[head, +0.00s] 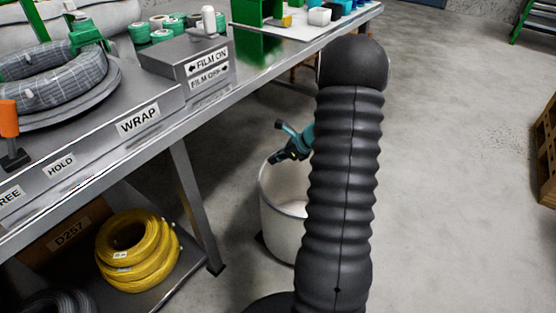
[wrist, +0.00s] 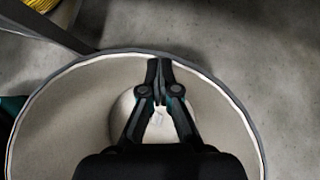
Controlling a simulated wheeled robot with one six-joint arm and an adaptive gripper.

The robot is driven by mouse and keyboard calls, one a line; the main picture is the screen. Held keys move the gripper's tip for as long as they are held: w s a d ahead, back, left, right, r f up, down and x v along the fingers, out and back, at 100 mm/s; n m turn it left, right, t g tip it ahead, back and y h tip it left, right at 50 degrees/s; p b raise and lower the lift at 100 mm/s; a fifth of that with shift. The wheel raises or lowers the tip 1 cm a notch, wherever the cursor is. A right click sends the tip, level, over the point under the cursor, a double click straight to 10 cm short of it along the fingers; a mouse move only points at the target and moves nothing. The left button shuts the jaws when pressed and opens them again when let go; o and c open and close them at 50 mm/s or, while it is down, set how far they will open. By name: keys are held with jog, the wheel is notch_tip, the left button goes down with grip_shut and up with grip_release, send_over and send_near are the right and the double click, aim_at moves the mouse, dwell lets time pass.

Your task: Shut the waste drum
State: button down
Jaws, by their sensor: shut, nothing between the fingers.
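The waste drum (head: 278,228) is a pale, round bin with a grey rim, standing on the floor beside the bench. My arm hides its right side in the head view. Its top is open in the wrist view, where I look down past the rim at the pale inner wall (wrist: 68,115). My gripper (head: 274,159) is above the drum, pointing down and left. In the wrist view my gripper (wrist: 159,63) is shut and empty, its fingertips overlapping the far rim in the picture. I cannot tell whether they touch it. No lid is clearly visible.
The steel bench (head: 130,150) runs along the left, its leg (head: 195,205) close to the drum. A yellow cable coil (head: 135,250) lies on the lower shelf. A dark teal thing (wrist: 10,106) shows at the wrist view's left edge. Floor at right is clear, with a wooden pallet (head: 546,150) beyond.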

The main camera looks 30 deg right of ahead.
jog(key=w+a+p, duration=0.1)
jog(key=w+a, duration=0.2)
jog(key=w, duration=0.5)
jog(key=w+a+p, duration=0.2)
jog(key=w+a, duration=0.1)
jog(key=w, duration=0.5)
jog(key=shift+a, duration=0.4)
